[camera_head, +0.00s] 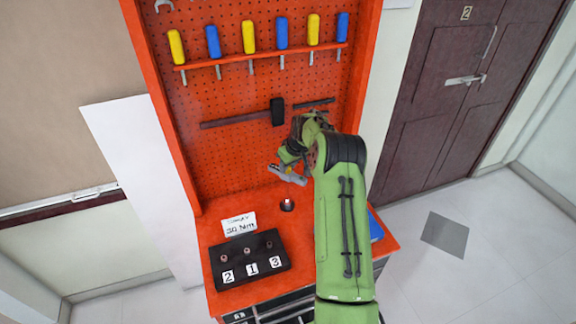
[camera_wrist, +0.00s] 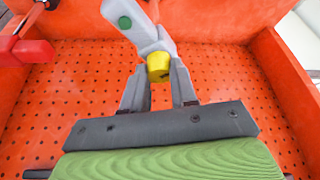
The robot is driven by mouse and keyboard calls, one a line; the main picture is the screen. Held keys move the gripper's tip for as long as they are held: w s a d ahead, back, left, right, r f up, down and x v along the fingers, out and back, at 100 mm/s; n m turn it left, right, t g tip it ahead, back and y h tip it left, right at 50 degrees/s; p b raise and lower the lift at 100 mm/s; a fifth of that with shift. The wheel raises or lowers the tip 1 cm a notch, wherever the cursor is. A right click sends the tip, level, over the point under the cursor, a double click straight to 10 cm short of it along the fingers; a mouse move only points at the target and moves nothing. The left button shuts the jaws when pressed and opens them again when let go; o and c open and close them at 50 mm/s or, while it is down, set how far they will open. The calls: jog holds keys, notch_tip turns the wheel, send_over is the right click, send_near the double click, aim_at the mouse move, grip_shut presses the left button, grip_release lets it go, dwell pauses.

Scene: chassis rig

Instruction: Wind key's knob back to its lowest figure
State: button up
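My gripper (camera_head: 292,166) hangs at the end of my green arm, in front of the lower pegboard and above the bench. In the wrist view, its two grey fingers (camera_wrist: 158,80) come together on a small yellow piece (camera_wrist: 158,67), which looks like a knob. No scale or figure can be read.
The orange bench (camera_head: 215,228) carries a black block (camera_head: 228,259) numbered 2, 1, 3 and a white card (camera_head: 239,224) reading 30 Nm. A small round fitting (camera_head: 287,205) sits below my gripper. A red part (camera_wrist: 32,51) shows at upper left in the wrist view.

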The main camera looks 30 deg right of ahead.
jog(key=o, duration=0.4)
jog(key=shift+o, duration=0.2)
jog(key=v, duration=1.5)
jog(key=shift+r+b, duration=0.3)
jog(key=shift+r, duration=0.1)
jog(key=shift+s, duration=0.1)
